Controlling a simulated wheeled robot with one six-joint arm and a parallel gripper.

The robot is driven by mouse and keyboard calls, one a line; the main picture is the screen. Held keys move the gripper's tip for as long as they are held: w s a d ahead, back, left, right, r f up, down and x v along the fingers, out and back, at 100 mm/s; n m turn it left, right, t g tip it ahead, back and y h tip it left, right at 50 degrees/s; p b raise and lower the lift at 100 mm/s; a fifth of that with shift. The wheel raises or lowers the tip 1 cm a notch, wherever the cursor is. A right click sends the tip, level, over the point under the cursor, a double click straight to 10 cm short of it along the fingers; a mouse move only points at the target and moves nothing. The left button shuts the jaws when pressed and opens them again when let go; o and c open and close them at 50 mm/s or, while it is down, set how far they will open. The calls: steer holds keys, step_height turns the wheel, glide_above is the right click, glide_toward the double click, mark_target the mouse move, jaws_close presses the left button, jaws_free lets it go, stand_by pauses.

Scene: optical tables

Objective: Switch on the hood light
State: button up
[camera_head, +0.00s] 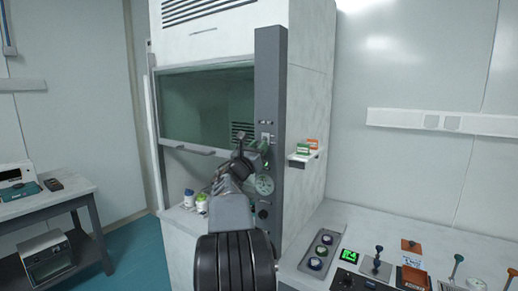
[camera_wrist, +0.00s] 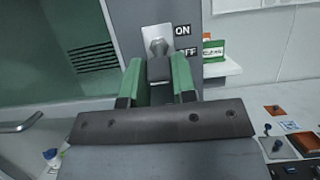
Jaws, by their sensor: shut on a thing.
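The hood light switch is a pale plate (camera_wrist: 152,36) with a metal toggle on the hood's dark right post (camera_head: 270,80). An ON label (camera_wrist: 183,30) is beside it, with an OFF label (camera_wrist: 187,56) below, partly covered by a finger. My gripper (camera_wrist: 158,72) has its two green fingers on either side of the dark lever end (camera_wrist: 159,70), shut on it. In the head view my gripper (camera_head: 256,149) is at the post, just by the switch plate (camera_head: 265,137). I cannot tell surely whether the lever is up or down.
The fume hood's glass sash (camera_head: 205,105) is left of the post, with a handle along its lower edge. A small shelf (camera_head: 303,157) with green and orange boxes juts out to the right. A gauge (camera_head: 264,185) is below. A bench with controls stands at lower right.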

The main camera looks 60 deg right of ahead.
steer(key=shift+a+r+y+p, duration=0.2)
steer(key=shift+r+y+p, duration=1)
steer(key=shift+p, duration=2.45)
steer(key=shift+c, duration=0.2)
steer(key=y+p, duration=0.2)
steer(key=p, duration=0.3)
steer(key=shift+a+r+y, duration=0.1)
steer(key=shift+r+y, duration=0.05)
steer(key=shift+y, duration=0.25)
steer(key=y+p, duration=0.1)
steer(key=y, duration=0.1)
steer(key=shift+r+y, duration=0.1)
steer(key=shift+y, duration=0.2)
steer(key=shift+d+r+y, duration=0.1)
steer(key=shift+r+y, duration=0.15)
steer(key=shift+y, duration=0.7)
steer(key=shift+d+r+y, duration=0.1)
steer(key=shift+r+y, duration=0.15)
steer(key=shift+y, duration=0.7)
steer(key=o, duration=0.9)
steer(key=b+v, duration=0.1)
steer(key=v, duration=1.2)
steer(key=shift+a+r, duration=0.15)
steer(key=shift+r, duration=0.35)
